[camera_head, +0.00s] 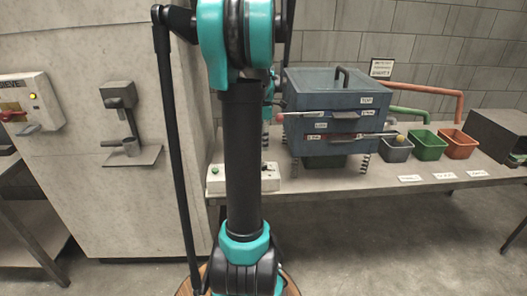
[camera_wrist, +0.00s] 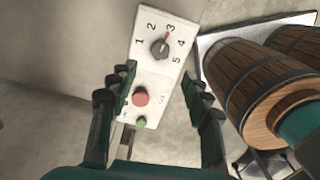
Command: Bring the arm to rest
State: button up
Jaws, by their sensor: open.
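My arm (camera_head: 243,150) rises through the middle of the head view, upright, in front of the bench. My gripper is not seen in the head view. In the wrist view my gripper (camera_wrist: 158,80) is open, its dark green fingers apart with nothing held between them. Beyond the fingers is a white control box (camera_wrist: 180,40) with a dial (camera_wrist: 159,47) numbered 1 to 5, a red button (camera_wrist: 140,98) and a green button (camera_wrist: 141,122). I cannot tell whether a finger touches the box.
A bench (camera_head: 380,178) holds a stacked blue sieve unit (camera_head: 335,112), grey (camera_head: 397,150), green (camera_head: 428,146) and orange (camera_head: 459,143) bins, and a white control box (camera_head: 216,180) partly behind my arm. A wall panel (camera_head: 30,103) is at left.

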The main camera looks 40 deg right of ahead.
jog(key=shift+r, duration=0.95)
